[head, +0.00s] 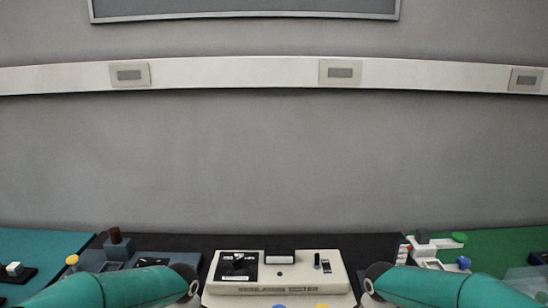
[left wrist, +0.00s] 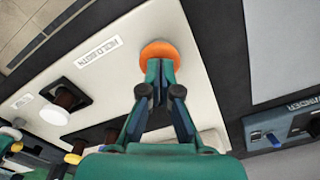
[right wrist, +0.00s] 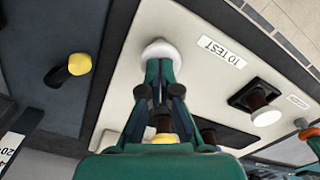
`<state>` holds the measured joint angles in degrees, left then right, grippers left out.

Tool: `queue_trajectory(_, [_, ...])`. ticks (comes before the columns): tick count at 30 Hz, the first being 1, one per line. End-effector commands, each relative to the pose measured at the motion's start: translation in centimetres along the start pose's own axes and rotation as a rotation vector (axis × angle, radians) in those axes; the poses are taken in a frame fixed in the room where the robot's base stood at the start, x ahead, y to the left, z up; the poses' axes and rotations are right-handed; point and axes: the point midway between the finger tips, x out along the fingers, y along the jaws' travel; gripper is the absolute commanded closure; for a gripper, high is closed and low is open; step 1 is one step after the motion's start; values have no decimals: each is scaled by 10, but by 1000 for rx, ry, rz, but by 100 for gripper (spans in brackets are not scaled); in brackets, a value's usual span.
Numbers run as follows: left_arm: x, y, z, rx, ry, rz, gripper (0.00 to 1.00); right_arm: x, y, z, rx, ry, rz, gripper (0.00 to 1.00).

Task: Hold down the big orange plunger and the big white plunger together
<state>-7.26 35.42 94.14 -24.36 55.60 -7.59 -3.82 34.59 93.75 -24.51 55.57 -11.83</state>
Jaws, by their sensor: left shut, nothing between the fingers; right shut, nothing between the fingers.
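In the left wrist view the big orange plunger (left wrist: 157,49) is a round orange cap on a pale panel (left wrist: 120,75) with a "HOLD BOTH" label. My left gripper (left wrist: 158,66) is shut and empty, its fingertips over the near edge of the orange cap. In the right wrist view the big white plunger (right wrist: 157,47) is a round white cap on a pale panel, near a "TO TEST" label. My right gripper (right wrist: 160,66) is shut and empty, its fingertips over the white cap's near edge. The fingers partly hide both caps; I cannot tell how far either is pressed. The head view shows neither plunger.
A black-based post with a white knob (left wrist: 53,115) stands on the panel, left of the orange plunger in the left wrist view. A yellow knob (right wrist: 78,64) stands on a dark unit beside the panel. A cream tester box (head: 278,283) sits between my arms.

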Motion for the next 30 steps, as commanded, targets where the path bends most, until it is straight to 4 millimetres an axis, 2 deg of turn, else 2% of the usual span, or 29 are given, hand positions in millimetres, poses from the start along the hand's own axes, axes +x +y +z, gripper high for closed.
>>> queue_trajectory(11, [0,0,0,0,0,0,100,4,0,0,0,-1,0,100])
queue_trajectory(30, [-3,0,0,0,0,0,100,-2,0,0,0,-1,0,100])
